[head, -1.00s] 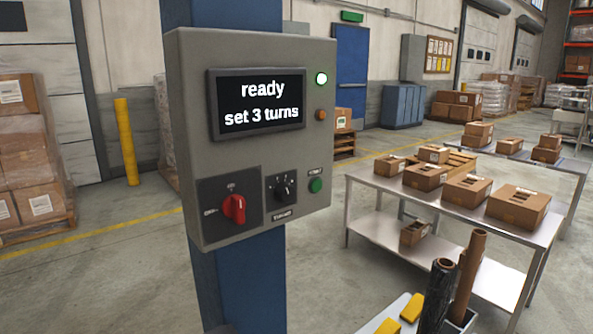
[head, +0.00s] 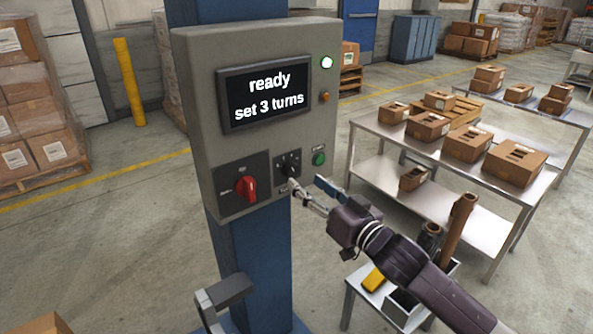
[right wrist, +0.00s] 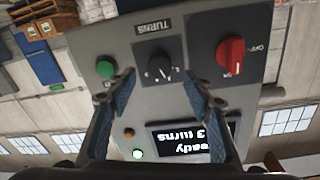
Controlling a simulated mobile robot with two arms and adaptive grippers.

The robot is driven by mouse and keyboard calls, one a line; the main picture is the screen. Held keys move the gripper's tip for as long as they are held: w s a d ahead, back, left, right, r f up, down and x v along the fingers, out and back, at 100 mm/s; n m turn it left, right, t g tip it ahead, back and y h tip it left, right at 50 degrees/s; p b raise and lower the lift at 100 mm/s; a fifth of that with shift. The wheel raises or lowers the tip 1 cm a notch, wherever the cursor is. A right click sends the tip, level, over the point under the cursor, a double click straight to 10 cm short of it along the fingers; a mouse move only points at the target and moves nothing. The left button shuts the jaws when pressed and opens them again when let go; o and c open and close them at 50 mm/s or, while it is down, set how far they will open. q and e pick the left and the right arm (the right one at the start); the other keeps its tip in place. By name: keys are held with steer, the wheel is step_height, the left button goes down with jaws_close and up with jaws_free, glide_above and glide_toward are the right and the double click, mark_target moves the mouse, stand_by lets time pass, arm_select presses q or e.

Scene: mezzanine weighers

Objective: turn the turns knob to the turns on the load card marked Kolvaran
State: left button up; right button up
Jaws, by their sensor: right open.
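The black turns knob (head: 290,171) sits low on the grey control box, right of the red switch. In the right wrist view the turns knob (right wrist: 160,67) appears upside down under a TURNS label. My right gripper (head: 311,192) is in front of the knob in the head view, pointing at the panel. In the right wrist view its open fingers (right wrist: 159,80) stand on either side of the knob, apart from it. I cannot tell the knob's exact setting. The screen (head: 265,93) reads "ready, set 3 turns". No card marked Kolvaran is readable.
A red switch (head: 248,188) is left of the knob and a green button (head: 319,158) is right of it. The box is on a blue column (head: 250,245). A steel table (head: 375,150) with several cartons stands to the right.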

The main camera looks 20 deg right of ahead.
mark_target(294, 173)
steer(key=shift+p+x, duration=0.45)
steer(key=shift+x, duration=2.35)
steer(key=c, duration=1.2)
